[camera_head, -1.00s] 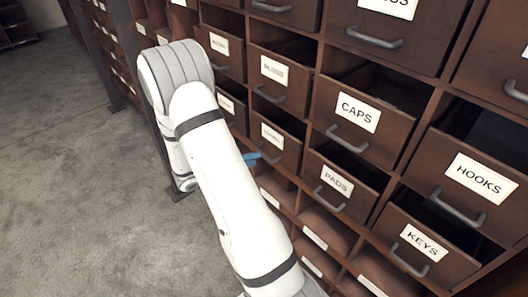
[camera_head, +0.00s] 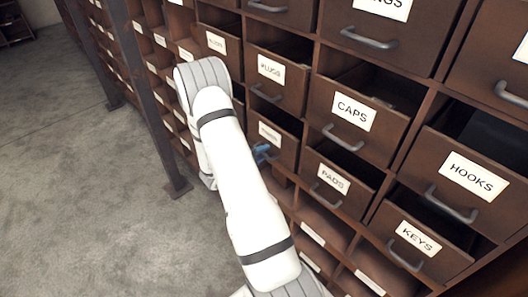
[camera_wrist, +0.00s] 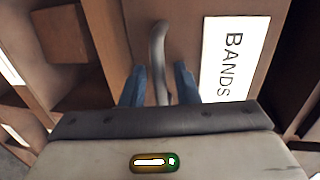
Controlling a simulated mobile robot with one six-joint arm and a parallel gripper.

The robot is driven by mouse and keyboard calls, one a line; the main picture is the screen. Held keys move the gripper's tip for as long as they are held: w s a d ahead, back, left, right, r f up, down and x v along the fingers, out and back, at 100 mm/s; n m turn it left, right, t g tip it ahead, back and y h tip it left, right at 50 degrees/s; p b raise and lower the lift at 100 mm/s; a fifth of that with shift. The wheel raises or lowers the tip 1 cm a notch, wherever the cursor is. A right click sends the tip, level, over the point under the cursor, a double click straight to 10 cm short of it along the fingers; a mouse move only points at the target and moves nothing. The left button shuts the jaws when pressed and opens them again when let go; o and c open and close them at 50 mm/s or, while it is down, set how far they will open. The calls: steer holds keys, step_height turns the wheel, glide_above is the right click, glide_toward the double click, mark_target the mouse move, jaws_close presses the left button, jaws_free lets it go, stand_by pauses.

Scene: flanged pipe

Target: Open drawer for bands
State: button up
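The drawer front marked BANDS (camera_wrist: 190,35) fills the upper part of the wrist view, its white label (camera_wrist: 230,60) to the right of the dark curved handle (camera_wrist: 158,42). My gripper (camera_wrist: 159,78) is open, with one blue finger on each side of the handle and gaps between fingers and handle. In the head view, my gripper (camera_head: 262,152) shows as a bit of blue in front of a small-labelled drawer (camera_head: 285,147) below PLUGS. That label is too small to read there, and my arm hides part of the area.
Drawers marked PLUGS (camera_head: 270,68), CAPS (camera_head: 353,113), PADS (camera_head: 333,179), HOOKS (camera_head: 472,175) and KEYS (camera_head: 415,236) surround it, several standing partly out. A dark upright post (camera_head: 150,100) stands left of my arm. Grey floor (camera_head: 80,200) is clear at left.

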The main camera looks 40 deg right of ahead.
jaws_close()
stand_by(0.4)
